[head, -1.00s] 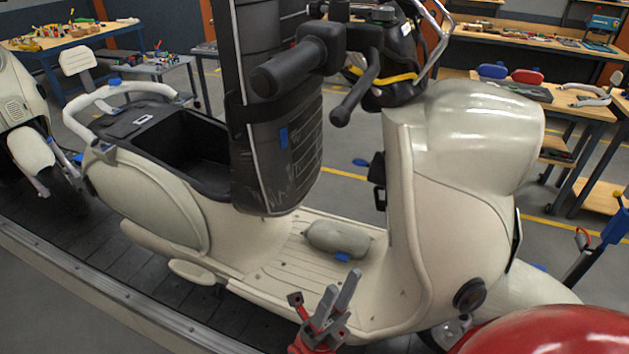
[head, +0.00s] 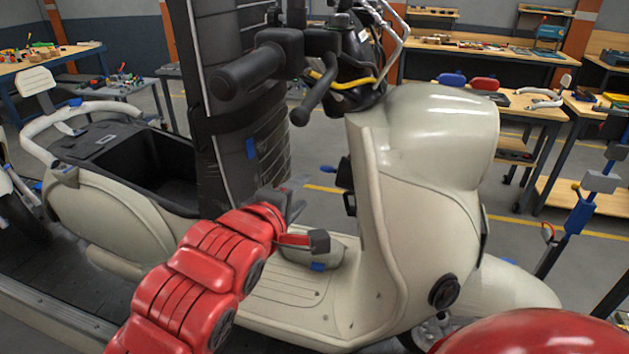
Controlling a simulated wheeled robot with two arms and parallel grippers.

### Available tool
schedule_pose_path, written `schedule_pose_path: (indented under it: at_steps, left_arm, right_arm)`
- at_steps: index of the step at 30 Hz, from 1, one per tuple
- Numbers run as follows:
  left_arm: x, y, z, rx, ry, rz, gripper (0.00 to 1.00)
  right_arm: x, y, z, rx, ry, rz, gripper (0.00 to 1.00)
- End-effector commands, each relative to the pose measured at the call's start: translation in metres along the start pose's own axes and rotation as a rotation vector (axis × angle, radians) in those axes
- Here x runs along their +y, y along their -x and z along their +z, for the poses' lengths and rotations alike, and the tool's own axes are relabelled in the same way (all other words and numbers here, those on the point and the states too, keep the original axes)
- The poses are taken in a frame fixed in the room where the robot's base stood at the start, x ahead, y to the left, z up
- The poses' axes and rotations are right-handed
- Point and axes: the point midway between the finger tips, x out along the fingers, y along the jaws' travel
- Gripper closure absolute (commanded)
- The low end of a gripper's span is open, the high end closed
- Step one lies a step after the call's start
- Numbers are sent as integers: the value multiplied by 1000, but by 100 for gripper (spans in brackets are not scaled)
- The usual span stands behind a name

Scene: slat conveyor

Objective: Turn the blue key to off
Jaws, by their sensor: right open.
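The blue key (head: 327,169) sticks out to the left of a black lock housing (head: 345,172) on the inner side of the cream scooter's front shield (head: 378,225). It looks small here and its exact turn position is hard to read. My right gripper (head: 305,220) is open and empty. It is over the scooter's footboard, below and left of the key and apart from it. My left gripper is not in view.
The black handlebar and lever (head: 318,92) hang above the key. A tall black padded piece (head: 230,130) stands to the left. A grey bag (head: 330,252) lies on the footboard, partly hidden by my gripper. Workbenches (head: 540,108) stand behind.

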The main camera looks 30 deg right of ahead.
Motion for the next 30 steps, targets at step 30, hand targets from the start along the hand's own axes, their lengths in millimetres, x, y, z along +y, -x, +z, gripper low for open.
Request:
schedule_pose_path:
  at_steps: [30]
  left_arm:
    - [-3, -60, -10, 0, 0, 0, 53]
  right_arm:
    - [0, -160, 2, -6, 7, -1, 52]
